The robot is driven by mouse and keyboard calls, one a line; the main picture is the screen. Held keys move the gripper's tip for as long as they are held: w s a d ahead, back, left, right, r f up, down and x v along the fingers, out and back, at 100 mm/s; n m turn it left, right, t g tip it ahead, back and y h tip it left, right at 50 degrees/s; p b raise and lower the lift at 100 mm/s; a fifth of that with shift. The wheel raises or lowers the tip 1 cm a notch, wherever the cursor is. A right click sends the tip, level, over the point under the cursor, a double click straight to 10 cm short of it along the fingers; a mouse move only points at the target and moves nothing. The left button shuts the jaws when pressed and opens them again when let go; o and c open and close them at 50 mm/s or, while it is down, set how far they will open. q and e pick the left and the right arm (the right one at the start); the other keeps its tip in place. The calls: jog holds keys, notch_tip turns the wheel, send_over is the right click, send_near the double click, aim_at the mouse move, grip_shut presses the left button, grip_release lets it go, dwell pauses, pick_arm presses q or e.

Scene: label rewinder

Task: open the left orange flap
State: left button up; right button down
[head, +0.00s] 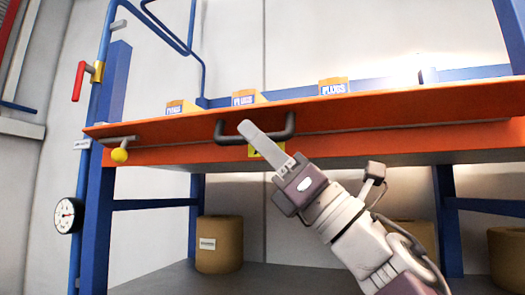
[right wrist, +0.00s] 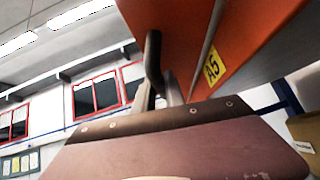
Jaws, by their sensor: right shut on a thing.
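The orange flap (head: 390,110) is a long panel across the shelf front, also seen from below in the right wrist view (right wrist: 215,20). A dark seam runs between it and the orange beam (head: 370,148) under it. A dark bar handle (head: 228,128) is fixed to the flap; it also shows in the right wrist view (right wrist: 153,62). My right gripper (head: 256,133) comes from below right and is shut on the handle, its finger hiding the handle's middle. A yellow-knobbed latch (head: 120,155) sits at the flap's left end. My left gripper is out of view.
Boxes marked PLUGS (head: 334,87) stand behind the flap. A yellow label (head: 266,149) is on the beam below. Blue posts (head: 98,230), a red lever (head: 78,82) and a round gauge (head: 68,215) stand at left. A brown roll (head: 219,245) stands on the lower shelf.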

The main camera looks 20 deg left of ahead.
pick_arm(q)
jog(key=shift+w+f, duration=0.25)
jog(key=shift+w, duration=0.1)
pick_arm(e)
jog(key=shift+w+f+n+g, duration=0.1)
jog(key=shift+f+n+g, duration=0.05)
jog(key=shift+n+g, duration=0.35)
jog(key=c, duration=1.4)
grip_release()
jog(key=shift+a, duration=0.1)
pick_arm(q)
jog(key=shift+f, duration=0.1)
